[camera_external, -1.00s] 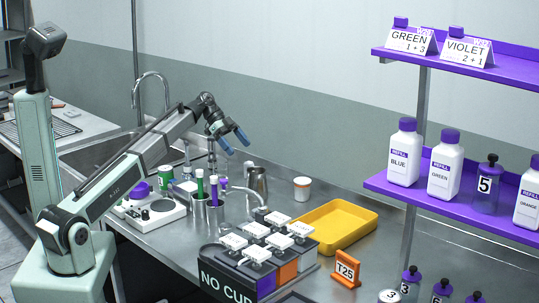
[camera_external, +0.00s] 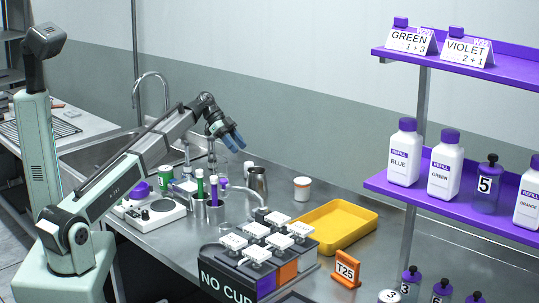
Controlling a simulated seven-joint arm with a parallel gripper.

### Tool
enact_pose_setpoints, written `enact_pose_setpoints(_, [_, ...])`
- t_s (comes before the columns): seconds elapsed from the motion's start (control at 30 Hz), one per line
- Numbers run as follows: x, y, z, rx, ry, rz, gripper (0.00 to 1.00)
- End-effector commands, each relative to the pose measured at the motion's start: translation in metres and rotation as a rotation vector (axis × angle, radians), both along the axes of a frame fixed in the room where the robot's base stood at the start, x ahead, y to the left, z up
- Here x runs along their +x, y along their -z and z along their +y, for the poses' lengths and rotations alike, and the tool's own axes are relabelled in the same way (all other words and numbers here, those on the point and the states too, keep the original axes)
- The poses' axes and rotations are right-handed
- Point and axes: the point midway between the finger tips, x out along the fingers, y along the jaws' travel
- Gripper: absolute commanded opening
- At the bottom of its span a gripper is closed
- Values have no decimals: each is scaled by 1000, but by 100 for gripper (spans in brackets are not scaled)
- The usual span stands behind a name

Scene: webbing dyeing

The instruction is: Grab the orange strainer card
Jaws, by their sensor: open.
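An orange card (camera_external: 346,269) marked T25 stands upright on the steel counter, in front of the yellow tray and at its right. I see no other orange card, and I cannot tell from its look that it is a strainer card. My gripper (camera_external: 234,144), with blue fingers, is open and empty. It hangs in the air above the back of the counter, well to the left of the orange card and far from it.
A yellow tray (camera_external: 337,226) lies between my gripper and the card. A block of white-topped boxes (camera_external: 257,255) stands left of the card. A metal jug (camera_external: 257,181) and white cup (camera_external: 302,188) stand behind. Purple shelves (camera_external: 440,205) hold refill bottles at right.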

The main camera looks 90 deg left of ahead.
Motion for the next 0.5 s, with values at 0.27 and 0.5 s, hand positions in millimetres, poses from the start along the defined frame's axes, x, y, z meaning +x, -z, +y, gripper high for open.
enact_pose_setpoints(0.27, [7, 0, -7, 0, 14, 0, 45])
enact_pose_setpoints(0.5, [64, -1, -69, 0, 125, -1, 45])
